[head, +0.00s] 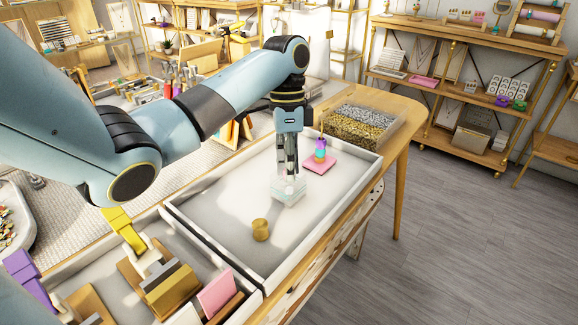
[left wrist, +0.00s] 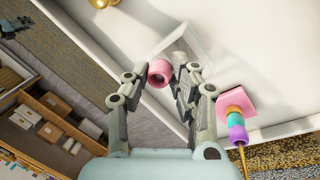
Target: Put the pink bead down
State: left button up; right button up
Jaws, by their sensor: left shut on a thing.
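My left gripper (head: 287,168) reaches down over the white tray (head: 215,205). In the head view the fingers hide the bead. A clear box (head: 288,191) stands on the tray just below the fingertips; it also shows behind the bead in the left wrist view (left wrist: 185,45). I cannot tell whether the bead touches it. My right gripper is not in view.
Right of the gripper, a pink square base (head: 320,164) carries a rod with orange, teal and purple (head: 321,143) beads. A gold spool-shaped piece (head: 261,230) stands nearer. A divided box (head: 363,128) of silver and gold bits is behind. The tray's left part is clear.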

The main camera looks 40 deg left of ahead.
pick_arm(q)
jog(key=shift+f, duration=0.2)
jog(key=shift+s+f, duration=0.1)
jog(key=shift+f, duration=0.25)
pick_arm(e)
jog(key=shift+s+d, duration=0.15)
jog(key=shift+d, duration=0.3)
pick_arm(q)
jog(key=o, duration=0.6)
jog(key=shift+o, duration=0.2)
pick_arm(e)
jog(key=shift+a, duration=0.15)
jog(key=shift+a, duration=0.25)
